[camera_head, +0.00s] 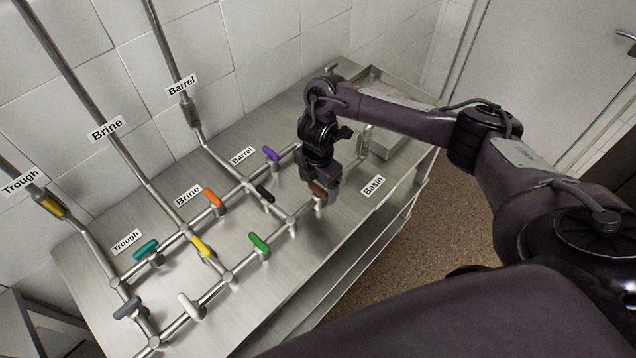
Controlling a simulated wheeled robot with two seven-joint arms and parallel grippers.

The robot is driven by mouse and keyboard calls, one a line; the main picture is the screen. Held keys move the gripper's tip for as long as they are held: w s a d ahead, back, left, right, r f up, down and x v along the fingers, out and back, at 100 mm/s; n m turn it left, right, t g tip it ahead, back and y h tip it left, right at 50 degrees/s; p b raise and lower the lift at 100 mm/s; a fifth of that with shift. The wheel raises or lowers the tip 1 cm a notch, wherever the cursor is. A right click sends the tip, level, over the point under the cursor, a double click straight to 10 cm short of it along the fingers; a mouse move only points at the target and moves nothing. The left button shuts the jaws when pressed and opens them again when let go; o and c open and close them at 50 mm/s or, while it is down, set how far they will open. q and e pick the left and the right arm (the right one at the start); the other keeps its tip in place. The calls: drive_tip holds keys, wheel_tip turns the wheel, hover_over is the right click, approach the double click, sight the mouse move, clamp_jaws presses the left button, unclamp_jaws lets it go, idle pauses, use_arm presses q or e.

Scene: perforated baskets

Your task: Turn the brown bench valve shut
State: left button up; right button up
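The brown bench valve (318,188) sits on the front pipe run, at its right end near the Basin label (373,185). Only a small part of its brown handle shows; my gripper hides the rest. My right gripper (321,192) points down from above, right at the brown handle, with its fingers beside or around it. I cannot tell whether the fingers are closed on it. My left gripper is out of view.
Other valve handles stand on the pipes: purple (271,153), black (263,193), green (259,242), orange (213,198), yellow (201,246), teal (146,248) and more. A basin (398,152) is at the bench's right end. The bare bench (320,236) front is clear.

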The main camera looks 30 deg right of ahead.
sight(318, 188)
wheel_tip(318, 188, up, 8)
drive_tip(key=shift+f+p, duration=0.15)
drive_tip(key=shift+p, duration=0.65)
drive_tip(key=shift+s, duration=0.1)
